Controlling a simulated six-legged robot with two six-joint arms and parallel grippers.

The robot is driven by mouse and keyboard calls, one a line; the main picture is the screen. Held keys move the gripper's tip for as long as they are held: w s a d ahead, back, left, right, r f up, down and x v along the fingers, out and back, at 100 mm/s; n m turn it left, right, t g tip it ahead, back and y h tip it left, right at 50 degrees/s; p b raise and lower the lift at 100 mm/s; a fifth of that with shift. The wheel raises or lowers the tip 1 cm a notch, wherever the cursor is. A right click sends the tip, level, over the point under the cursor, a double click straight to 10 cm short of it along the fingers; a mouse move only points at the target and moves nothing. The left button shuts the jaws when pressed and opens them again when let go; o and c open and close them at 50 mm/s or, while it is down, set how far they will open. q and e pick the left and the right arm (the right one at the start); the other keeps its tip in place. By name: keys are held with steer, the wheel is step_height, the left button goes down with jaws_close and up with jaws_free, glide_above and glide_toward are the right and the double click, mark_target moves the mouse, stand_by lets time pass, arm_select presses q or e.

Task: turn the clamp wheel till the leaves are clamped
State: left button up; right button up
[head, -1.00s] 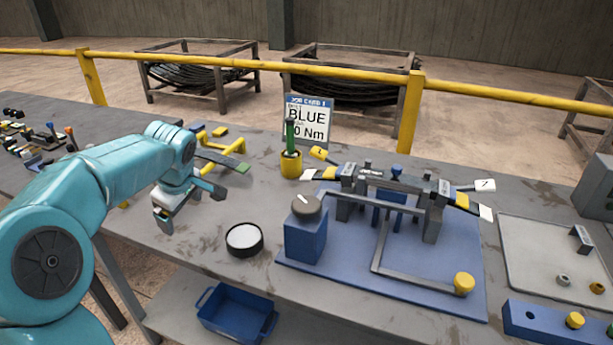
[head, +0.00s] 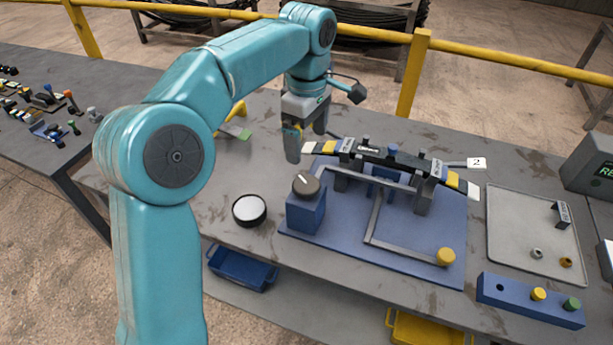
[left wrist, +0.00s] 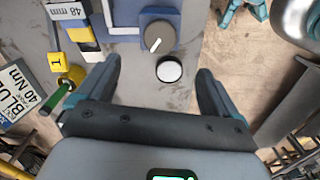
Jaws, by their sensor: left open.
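The clamp wheel is not labelled; the grey round knob (head: 306,185) with a white line, on top of a blue block (head: 305,213), is the wheel-like part. The dark leaves (head: 400,161), with yellow and white ends, lie across the grey fixture on a blue base plate (head: 335,250). A grey bent bar ends in a yellow knob (head: 446,256). My left gripper (head: 306,142) is open, empty and points down above the left end of the leaves, behind the grey knob. In the left wrist view the knob (left wrist: 159,36) shows beyond the open fingers (left wrist: 157,88). My right gripper is not in view.
A round black dish (head: 249,210) with a white top sits left of the blue block. A grey tray (head: 520,225) and a blue block with buttons (head: 525,300) are at the right.

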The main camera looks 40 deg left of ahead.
mark_target(307, 183)
arm_select(q)
step_height(307, 183, down, 12)
steer(key=shift+s+f, duration=0.1)
steer(key=shift+f, duration=0.1)
steer(key=c, duration=1)
